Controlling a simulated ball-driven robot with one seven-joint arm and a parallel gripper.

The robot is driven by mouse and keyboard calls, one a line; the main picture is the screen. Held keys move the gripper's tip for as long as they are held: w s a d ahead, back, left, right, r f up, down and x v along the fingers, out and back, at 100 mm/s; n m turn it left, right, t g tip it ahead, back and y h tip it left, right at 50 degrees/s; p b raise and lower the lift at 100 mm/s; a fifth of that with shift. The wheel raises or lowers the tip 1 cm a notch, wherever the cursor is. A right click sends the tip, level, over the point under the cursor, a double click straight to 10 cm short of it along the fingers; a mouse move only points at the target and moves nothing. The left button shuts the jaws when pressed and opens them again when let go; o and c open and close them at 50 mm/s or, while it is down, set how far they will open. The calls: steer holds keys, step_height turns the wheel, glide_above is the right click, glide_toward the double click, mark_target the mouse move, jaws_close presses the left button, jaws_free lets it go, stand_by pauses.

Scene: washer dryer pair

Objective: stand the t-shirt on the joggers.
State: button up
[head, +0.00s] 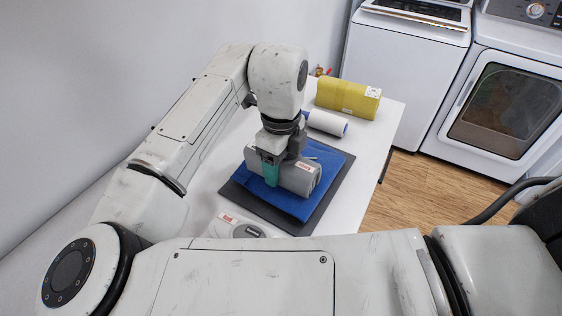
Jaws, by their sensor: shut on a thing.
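A grey folded bundle with a small label, which I take to be the t-shirt (299,180), is in the head view near the middle of the table. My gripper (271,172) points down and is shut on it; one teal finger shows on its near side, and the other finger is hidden. The bundle lies lengthwise over a flat blue folded cloth, which I take to be the joggers (329,163). It looks level and at or just above the cloth; I cannot tell whether they touch.
The blue cloth lies on a dark grey flat piece (262,208). A white roller (327,123) and a yellow bundle (347,99) stand behind it on the white table (388,118). A white labelled object (233,225) is in front. A washer (405,65) and dryer (500,100) stand beyond.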

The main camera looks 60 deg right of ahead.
steer(key=o, duration=1.1)
steer(key=shift+o, duration=0.2)
steer(key=shift+r, duration=0.1)
step_height(320, 180, up, 12)
steer(key=shift+f, duration=0.1)
